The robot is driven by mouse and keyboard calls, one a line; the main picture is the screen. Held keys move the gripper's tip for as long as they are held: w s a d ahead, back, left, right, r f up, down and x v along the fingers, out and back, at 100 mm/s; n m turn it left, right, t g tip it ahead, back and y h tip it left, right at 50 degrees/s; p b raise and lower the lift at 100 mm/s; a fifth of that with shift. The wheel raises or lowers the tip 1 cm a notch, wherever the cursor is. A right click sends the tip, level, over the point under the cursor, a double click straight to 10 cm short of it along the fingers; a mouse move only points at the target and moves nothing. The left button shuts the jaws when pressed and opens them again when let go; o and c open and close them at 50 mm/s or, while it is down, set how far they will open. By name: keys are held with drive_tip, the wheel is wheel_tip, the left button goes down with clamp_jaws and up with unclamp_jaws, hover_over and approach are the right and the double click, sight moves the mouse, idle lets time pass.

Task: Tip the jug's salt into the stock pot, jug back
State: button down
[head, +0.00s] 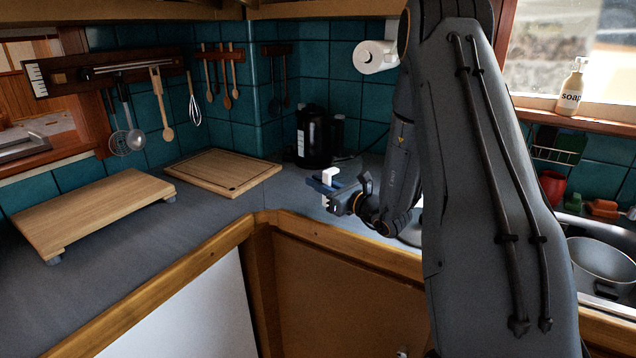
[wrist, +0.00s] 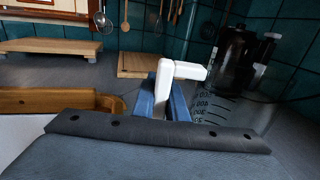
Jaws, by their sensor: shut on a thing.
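My gripper (head: 328,184) is shut on a white handle (head: 328,173) above the counter, left of my arm in the head view. In the wrist view my gripper's blue fingers (wrist: 162,98) close around the handle, whose top bar points right. Dark measuring marks on the clear jug (wrist: 215,104) show right of the handle; its outline is faint. I cannot make out salt inside it or its exact tilt. No stock pot can be named for certain: a round metal vessel or basin (head: 601,262) stands at the right, and a grey curved edge (head: 412,235) is mostly hidden behind my arm.
A cutting board (head: 224,172) and a raised wooden board (head: 95,208) lie on the left counter. Utensils hang on the tiled wall. A soap bottle (head: 571,88) stands on the sill. The front left counter is clear.

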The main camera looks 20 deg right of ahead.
drive_tip(key=shift+f+b, duration=0.55)
drive_tip(key=shift+f, duration=0.15)
drive_tip(key=c, duration=1.7)
unclamp_jaws()
drive_tip(key=shift+p+v, duration=0.6)
drive_tip(key=shift+v, duration=3.9)
drive_tip(key=shift+d, duration=0.1)
